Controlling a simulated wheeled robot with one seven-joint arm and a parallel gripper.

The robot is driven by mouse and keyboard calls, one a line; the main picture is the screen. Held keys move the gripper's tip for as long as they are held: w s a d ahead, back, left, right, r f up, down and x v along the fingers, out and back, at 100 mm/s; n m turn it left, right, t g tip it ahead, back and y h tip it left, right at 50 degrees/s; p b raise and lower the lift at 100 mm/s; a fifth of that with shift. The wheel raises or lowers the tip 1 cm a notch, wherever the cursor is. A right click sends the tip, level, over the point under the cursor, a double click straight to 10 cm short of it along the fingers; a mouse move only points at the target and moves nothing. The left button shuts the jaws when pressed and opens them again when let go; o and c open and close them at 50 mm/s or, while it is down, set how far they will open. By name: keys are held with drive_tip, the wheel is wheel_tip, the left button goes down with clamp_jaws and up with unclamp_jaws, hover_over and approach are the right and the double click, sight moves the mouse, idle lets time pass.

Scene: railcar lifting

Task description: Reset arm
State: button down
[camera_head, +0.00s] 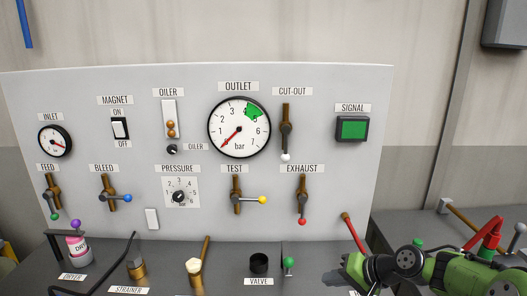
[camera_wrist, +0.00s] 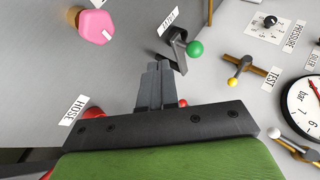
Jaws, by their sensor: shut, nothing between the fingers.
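My gripper (camera_wrist: 155,85) is shut, its two dark fingers together with nothing between them, in the middle of the wrist view. In the head view my gripper (camera_head: 337,279) is at the bottom right, low in front of the panel, with my green arm reaching in from the right. It points left, to the right of the green-knobbed valve lever (camera_head: 289,264). That lever's green knob (camera_wrist: 195,48) shows up and right of the fingers in the wrist view. My fingers look apart from it.
The grey panel (camera_head: 330,90) carries the outlet gauge (camera_head: 239,127), several valve handles and a lit green signal (camera_head: 354,129). A pink cylinder (camera_wrist: 97,26) is at upper left in the wrist view.

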drive_tip(key=s+a+r+n+g+h, duration=0.1)
drive_tip(key=s+a+r+n+h, duration=0.15)
drive_tip(key=s, duration=0.55)
drive_tip(key=s+a+r+n+h, duration=0.15)
drive_tip(key=s+r+h, duration=0.25)
drive_tip(key=s, duration=0.4)
drive_tip(key=s+d+r+h, duration=0.1)
drive_tip(key=s+d, duration=0.1)
drive_tip(key=s, duration=1.1)
drive_tip(key=shift+s+t, duration=0.3)
drive_tip(key=shift+s, duration=0.05)
